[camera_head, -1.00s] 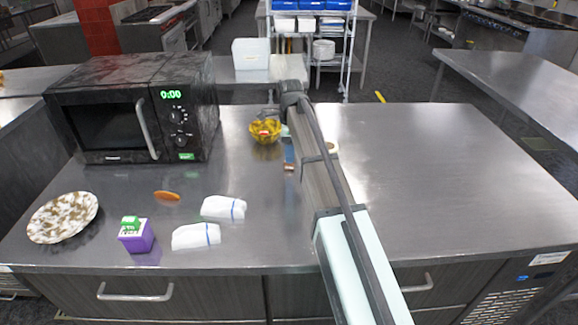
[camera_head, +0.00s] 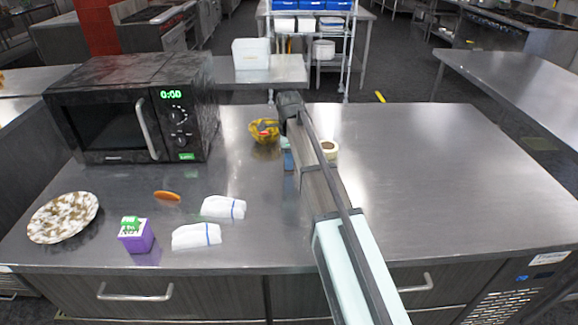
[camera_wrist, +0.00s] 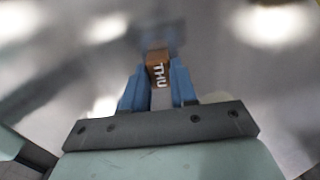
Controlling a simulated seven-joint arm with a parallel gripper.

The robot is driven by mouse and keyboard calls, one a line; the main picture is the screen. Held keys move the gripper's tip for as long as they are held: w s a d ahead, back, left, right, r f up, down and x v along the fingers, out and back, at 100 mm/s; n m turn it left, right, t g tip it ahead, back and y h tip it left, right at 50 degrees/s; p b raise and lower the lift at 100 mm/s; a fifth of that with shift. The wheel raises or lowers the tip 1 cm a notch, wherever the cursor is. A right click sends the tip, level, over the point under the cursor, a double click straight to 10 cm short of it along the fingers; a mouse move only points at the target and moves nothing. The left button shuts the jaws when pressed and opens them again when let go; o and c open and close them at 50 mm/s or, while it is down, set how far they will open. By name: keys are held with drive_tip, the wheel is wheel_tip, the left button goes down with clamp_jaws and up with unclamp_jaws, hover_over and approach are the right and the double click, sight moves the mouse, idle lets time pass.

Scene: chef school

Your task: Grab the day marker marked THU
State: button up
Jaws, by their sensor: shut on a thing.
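The day marker marked THU (camera_wrist: 158,72) is a small brown block with white letters. In the wrist view it sits between the two blue fingers of my gripper (camera_wrist: 159,85), which are shut on it. Below it the wrist view shows the blurred grey metal counter. In the head view the arm hides most of my gripper, and a bit of blue finger (camera_head: 288,158) shows left of the arm. The marker itself cannot be made out in the head view.
A yellow patterned bowl (camera_head: 264,131) stands just left of my gripper, and a cream tape roll (camera_head: 329,150) just right of the arm. A black microwave (camera_head: 135,110), plate (camera_head: 62,217), purple carton (camera_head: 136,236) and two white cloths (camera_head: 196,237) are left. The counter's right side is clear.

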clamp_jaws()
